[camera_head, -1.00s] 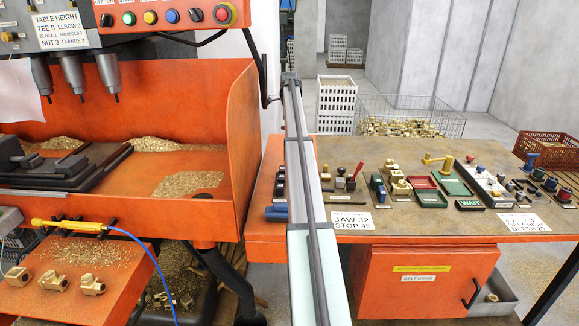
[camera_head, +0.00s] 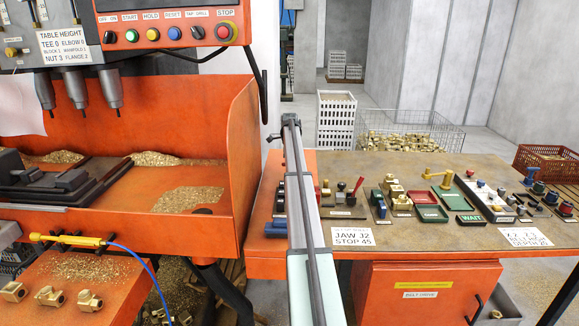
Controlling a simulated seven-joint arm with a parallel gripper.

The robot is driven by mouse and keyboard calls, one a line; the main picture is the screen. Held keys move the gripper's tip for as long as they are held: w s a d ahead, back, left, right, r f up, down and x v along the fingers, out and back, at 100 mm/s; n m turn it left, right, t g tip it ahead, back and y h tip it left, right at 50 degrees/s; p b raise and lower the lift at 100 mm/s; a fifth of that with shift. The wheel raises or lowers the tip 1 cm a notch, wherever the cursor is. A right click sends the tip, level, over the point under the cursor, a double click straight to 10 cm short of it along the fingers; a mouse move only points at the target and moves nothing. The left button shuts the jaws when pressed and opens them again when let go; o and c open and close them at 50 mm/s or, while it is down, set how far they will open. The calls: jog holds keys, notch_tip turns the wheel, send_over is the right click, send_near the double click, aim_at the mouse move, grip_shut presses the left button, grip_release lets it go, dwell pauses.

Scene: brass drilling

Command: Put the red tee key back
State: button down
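A small red handle (camera_head: 357,186), which looks like the red tee key, stands tilted above a dark block (camera_head: 341,194) on the bench at right. It is too small to tell its exact shape or how it is seated. A second small red piece (camera_head: 317,191) shows just right of my arm. My long pale arm link (camera_head: 300,215) rises through the middle of the picture and covers part of the bench's left end. My gripper cannot be made out.
The bench (camera_head: 430,238) holds red and green trays (camera_head: 430,213), brass parts and several small tools. The orange drilling machine (camera_head: 240,140) with raised walls stands at left. A red crate (camera_head: 550,160) is at the far right. The bench front around the white cards is fairly clear.

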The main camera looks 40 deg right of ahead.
dwell(0.3)
jog(key=c, duration=1)
grip_release()
jog(key=shift+f, duration=0.1)
notch_tip(320, 180, up, 12)
jog(key=shift+r, duration=0.2)
